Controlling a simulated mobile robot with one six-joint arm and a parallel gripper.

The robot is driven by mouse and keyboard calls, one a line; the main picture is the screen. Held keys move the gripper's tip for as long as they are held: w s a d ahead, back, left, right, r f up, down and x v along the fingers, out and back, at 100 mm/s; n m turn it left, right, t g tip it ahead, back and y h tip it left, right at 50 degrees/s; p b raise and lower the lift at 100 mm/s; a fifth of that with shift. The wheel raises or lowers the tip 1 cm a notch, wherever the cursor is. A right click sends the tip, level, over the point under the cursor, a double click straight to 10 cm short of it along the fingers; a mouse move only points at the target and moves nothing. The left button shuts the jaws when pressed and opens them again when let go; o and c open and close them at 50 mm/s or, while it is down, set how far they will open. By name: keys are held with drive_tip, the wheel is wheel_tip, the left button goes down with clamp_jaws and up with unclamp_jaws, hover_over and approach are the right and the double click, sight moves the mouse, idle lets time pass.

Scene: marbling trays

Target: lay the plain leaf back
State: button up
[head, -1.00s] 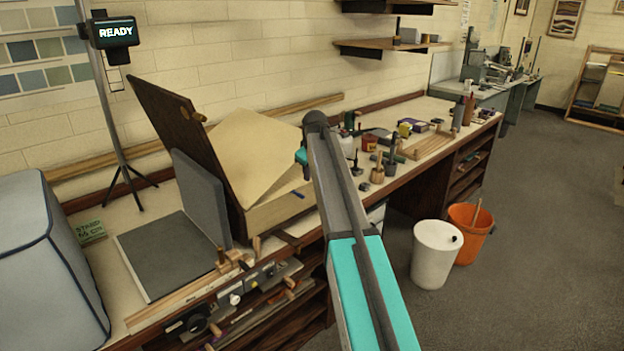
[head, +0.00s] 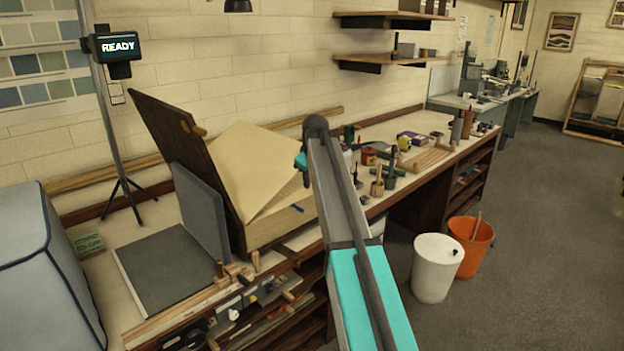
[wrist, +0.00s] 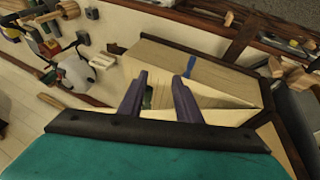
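The plain leaf (head: 258,165) is a large blank cream sheet. It stands tilted inside an open wooden box (head: 275,228), in front of the raised dark brown lid (head: 185,150). In the wrist view the leaf (wrist: 222,112) shows as a pale slanting surface just beyond and right of my fingers. My gripper (wrist: 162,92) has its two purple fingers apart, with a clear gap between them. I see nothing held in the gap, but cannot tell whether a finger touches the leaf. In the head view my arm hides most of the gripper and the leaf's right side.
A grey hinged board (head: 200,215) stands open left of the box. A blue padded case (head: 45,265) fills the near left. Bottles, jars and tools crowd the bench right of my arm. White (head: 436,268) and orange (head: 471,245) bins stand on the floor.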

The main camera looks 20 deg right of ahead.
drive_tip(key=d+p+v, duration=0.1)
drive_tip(key=p+v, duration=0.7)
drive_tip(key=v, duration=0.7)
drive_tip(key=shift+r, duration=0.25)
idle(1.7)
drive_tip(key=shift+w+p, duration=0.1)
drive_tip(key=shift+p, duration=0.2)
idle(0.5)
drive_tip(key=s+a+f+m+g+b, duration=0.1)
drive_tip(key=s+a+f+g, duration=0.35)
drive_tip(key=f, duration=1.15)
drive_tip(key=s+a+f+m+t+y+b, duration=0.15)
drive_tip(key=s+f, duration=0.55)
drive_tip(key=f, duration=0.8)
drive_tip(key=s+a+f+g, duration=0.2)
drive_tip(key=s+a+f, duration=0.3)
drive_tip(key=f, duration=1.1)
drive_tip(key=s+a+f+m+g+b, duration=0.1)
drive_tip(key=s+a+f+g, duration=0.1)
drive_tip(key=s+f, duration=0.6)
drive_tip(key=s+a+f+m+g+b, duration=0.1)
drive_tip(key=s+f, duration=0.7)
drive_tip(key=s, duration=1)
drive_tip(key=s+a+f+m+g, duration=0.1)
drive_tip(key=s+a+f+g, duration=0.1)
drive_tip(key=s+f, duration=0.6)
drive_tip(key=s+g, duration=0.1)
drive_tip(key=s, duration=0.5)
drive_tip(key=shift+a+b, duration=0.4)
